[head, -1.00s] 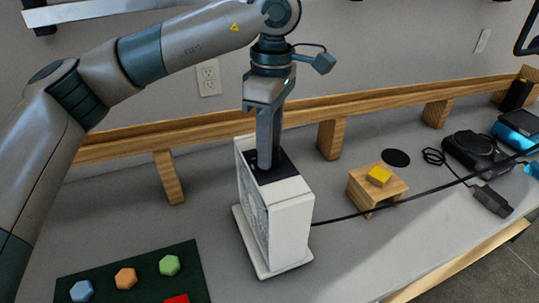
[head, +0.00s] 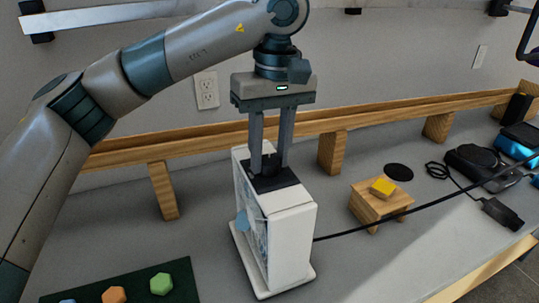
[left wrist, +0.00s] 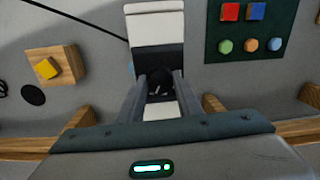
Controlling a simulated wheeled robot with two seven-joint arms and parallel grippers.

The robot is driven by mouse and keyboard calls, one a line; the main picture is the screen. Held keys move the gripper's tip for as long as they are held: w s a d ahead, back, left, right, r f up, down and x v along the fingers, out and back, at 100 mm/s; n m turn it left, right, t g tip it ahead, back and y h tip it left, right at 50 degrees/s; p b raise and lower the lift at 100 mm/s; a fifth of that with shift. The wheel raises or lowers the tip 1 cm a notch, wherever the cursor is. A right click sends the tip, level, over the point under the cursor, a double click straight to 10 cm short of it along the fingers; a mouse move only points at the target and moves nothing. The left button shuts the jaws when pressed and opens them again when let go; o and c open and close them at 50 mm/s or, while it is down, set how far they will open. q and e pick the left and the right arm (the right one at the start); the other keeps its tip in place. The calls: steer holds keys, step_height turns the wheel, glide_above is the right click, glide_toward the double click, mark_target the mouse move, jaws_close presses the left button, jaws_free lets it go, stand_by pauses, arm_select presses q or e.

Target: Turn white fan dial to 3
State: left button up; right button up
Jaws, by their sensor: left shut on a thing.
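The white fan (head: 290,235) stands upright on the grey bench, a box-shaped body on a white base, with a blue part showing at its grille side. A black panel with the dark dial (head: 267,166) is on its top. My left gripper (head: 268,172) points straight down with its two fingers on either side of the dial, shut on it. In the left wrist view the fingertips (left wrist: 160,82) meet the round black dial, and the white fan body (left wrist: 156,30) extends beyond. The dial's markings are too small or hidden to read. My right gripper is not in view.
A small wooden stand (head: 380,203) with a yellow block (head: 383,187) is right of the fan. A black cable (head: 400,213) runs right from the fan. A dark green board (head: 120,284) with coloured pieces lies front left. A wooden rail (head: 330,122) runs behind.

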arm_select(q)
steer(key=shift+r, duration=0.1)
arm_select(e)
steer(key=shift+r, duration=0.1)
arm_select(q)
steer(key=o, duration=1)
steer(key=shift+o, duration=0.2)
step_height(320, 180, up, 9)
step_height(320, 180, up, 7)
steer(key=p, duration=0.1)
glide_above(273, 158)
steer(key=shift+d+r, duration=0.25)
steer(key=shift+r, duration=0.4)
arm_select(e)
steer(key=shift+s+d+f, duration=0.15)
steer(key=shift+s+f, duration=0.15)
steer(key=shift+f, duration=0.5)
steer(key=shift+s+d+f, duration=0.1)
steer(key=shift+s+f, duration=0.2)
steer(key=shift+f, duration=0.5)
arm_select(q)
steer(key=shift+w, duration=0.1)
